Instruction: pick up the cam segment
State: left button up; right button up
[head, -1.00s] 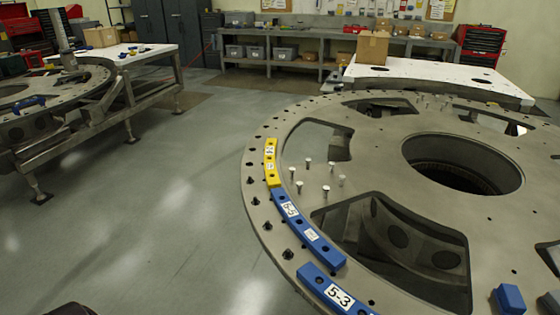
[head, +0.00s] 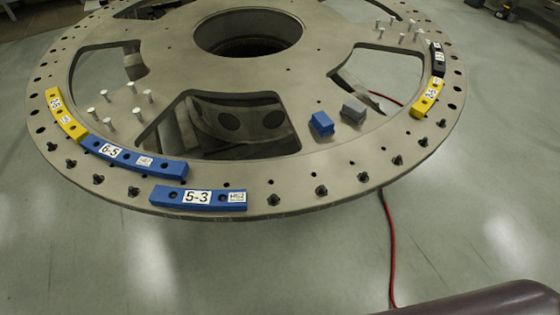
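Several curved cam segments lie on the rim of the round grey turret plate (head: 330,170). A blue segment labelled 5-3 (head: 172,197) lies at the front edge. A longer blue segment labelled 6-5 (head: 128,158) is just behind and left of it, close to its end. A yellow segment (head: 70,125) continues the row at the left. At the right rim are another yellow segment (head: 420,108) and a black segment (head: 438,66). The frames do not show which segment is meant. Neither of my grippers is in view.
A blue block (head: 321,124) and a grey block (head: 353,110) sit on the plate. Upright silver pins (head: 131,89) stand at left and right, and dark studs (head: 321,190) line the rim. A red cable (head: 391,245) runs along the floor. The front floor is open.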

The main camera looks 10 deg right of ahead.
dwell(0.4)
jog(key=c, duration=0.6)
